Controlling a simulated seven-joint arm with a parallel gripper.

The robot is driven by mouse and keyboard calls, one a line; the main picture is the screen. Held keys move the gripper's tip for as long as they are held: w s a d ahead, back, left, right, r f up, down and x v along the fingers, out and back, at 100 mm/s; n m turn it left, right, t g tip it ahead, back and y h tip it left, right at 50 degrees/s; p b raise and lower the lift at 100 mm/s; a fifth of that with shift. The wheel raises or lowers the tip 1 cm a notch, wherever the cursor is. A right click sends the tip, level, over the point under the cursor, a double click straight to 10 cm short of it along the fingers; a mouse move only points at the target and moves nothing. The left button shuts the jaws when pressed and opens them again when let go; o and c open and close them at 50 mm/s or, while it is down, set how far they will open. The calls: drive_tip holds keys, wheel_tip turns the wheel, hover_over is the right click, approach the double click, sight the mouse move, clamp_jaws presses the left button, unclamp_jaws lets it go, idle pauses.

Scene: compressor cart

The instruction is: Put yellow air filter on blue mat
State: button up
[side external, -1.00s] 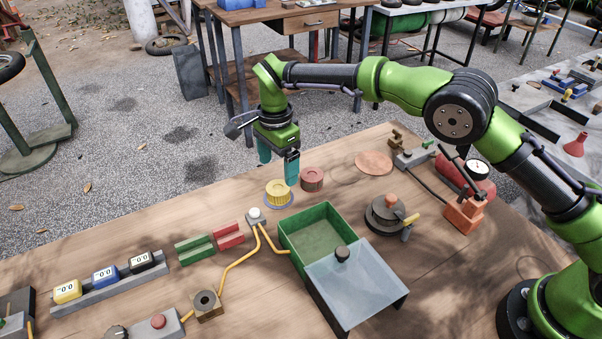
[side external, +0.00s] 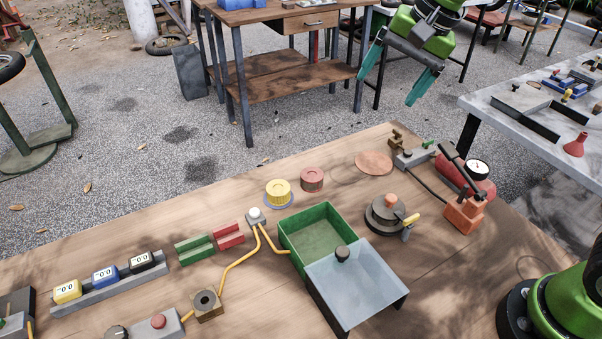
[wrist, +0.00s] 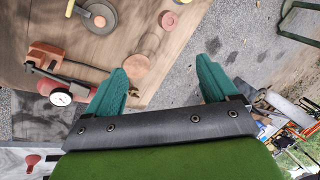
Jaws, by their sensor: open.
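The yellow air filter (side external: 278,191), a ribbed round piece, sits upright on the round blue mat (side external: 279,207) on the wooden table. Only the mat's rim shows around it. My gripper (side external: 388,89) is open and empty, raised high beyond the table's far edge at the upper right, well apart from the filter. In the wrist view its two teal fingers (wrist: 160,68) are spread wide with nothing between them.
A red round filter (side external: 312,179) stands just right of the yellow one. A green tray (side external: 284,239) with a partly covering lid (side external: 355,285) lies in front. A grey round part (side external: 385,216) and an orange pump (side external: 464,214) stand to the right.

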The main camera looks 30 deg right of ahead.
drive_tip(key=s+d+f+n+t, duration=0.2)
drive_tip(key=s+d, duration=0.1)
drive_tip(key=s, duration=0.5)
drive_tip(key=s+d+f+n+t, duration=0.1)
drive_tip(key=s+d+f+n, duration=0.1)
drive_tip(key=s, duration=0.6)
drive_tip(key=shift+s+d+f+n+t, duration=0.25)
drive_tip(key=shift+d+n+t, duration=0.2)
drive_tip(key=shift+n, duration=0.25)
drive_tip(key=shift+r, duration=0.1)
